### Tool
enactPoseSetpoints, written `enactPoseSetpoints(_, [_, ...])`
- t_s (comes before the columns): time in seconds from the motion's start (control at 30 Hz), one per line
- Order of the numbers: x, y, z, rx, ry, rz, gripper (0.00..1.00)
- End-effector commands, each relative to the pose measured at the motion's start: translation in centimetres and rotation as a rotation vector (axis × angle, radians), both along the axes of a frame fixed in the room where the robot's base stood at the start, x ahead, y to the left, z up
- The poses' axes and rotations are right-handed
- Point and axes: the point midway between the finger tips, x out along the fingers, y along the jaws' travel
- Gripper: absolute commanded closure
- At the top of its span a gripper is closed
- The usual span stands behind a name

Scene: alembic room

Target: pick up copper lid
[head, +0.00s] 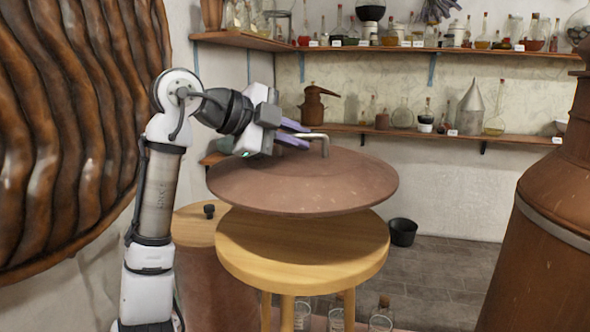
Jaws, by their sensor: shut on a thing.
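The copper lid (300,188) is a wide, shallow reddish-brown dome with a bent metal handle (324,142) on top. It hangs in the air above a round wooden stool (300,252), with a gap visible between its rim and the stool top. The lid looks roughly level. My gripper (306,137) comes from the left and its purple fingers are shut on the handle. The exact contact between the fingertips and the handle is small in this view.
A large copper vessel (543,220) stands at the right. A second wooden top with a black knob (209,211) is behind the stool at left. Glass bottles (380,318) stand low in front. A black bucket (403,232) sits on the floor behind. Shelves (400,133) line the back wall.

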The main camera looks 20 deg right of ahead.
Motion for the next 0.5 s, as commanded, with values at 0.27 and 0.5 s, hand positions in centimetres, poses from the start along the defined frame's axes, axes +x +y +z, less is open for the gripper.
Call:
enactPoseSetpoints(0.27, [-0.2,-0.1,6.0,-0.002,-0.004,-0.002,1.0])
enactPoseSetpoints(0.5, [-0.1,-0.1,9.5,-0.001,-0.002,-0.001,1.0])
